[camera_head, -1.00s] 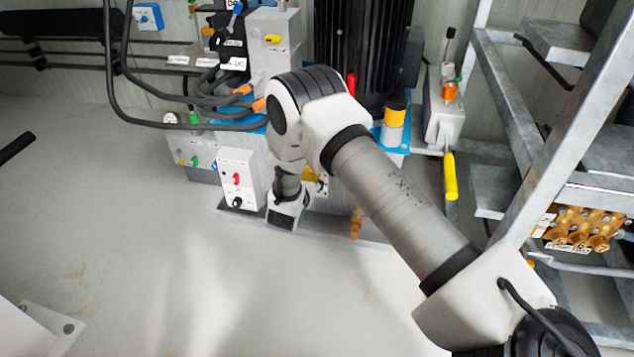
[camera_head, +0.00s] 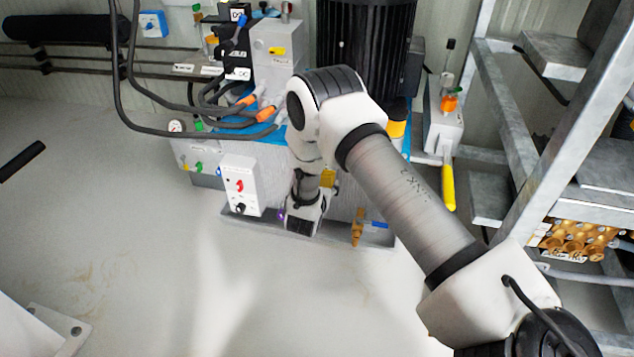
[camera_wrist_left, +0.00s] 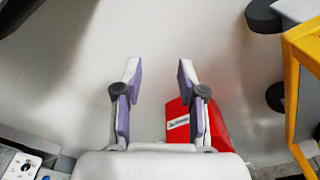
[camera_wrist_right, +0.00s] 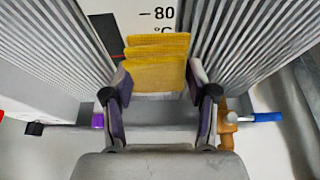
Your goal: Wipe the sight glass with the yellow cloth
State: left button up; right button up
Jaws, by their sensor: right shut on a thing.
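The yellow cloth (camera_wrist_right: 157,75) is folded in layers and pinched between the fingers of my right gripper (camera_wrist_right: 160,88). It also shows in the head view (camera_head: 328,178) as a small yellow patch beside my right wrist. Directly behind it in the right wrist view is the white sight glass scale (camera_wrist_right: 135,22), marked "-80 °C", between two ribbed grey walls. The cloth covers its lower part; I cannot tell whether they touch. My left gripper (camera_wrist_left: 160,85) is open and empty over the floor. It is outside the head view.
A brass valve (camera_head: 358,227) with a blue handle stands right of my right wrist, and a white control box (camera_head: 240,186) stands left of it. A metal rack (camera_head: 510,110) is at the right. A red object (camera_wrist_left: 180,122) lies beyond my left gripper.

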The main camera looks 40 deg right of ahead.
jog(key=s+a+p, duration=0.2)
jog(key=s+a, duration=0.2)
jog(key=shift+a, duration=0.3)
dwell(0.3)
jog(key=shift+s+a+p, duration=0.75)
jog(key=shift+s+a, duration=0.15)
jog(key=shift+a, duration=0.25)
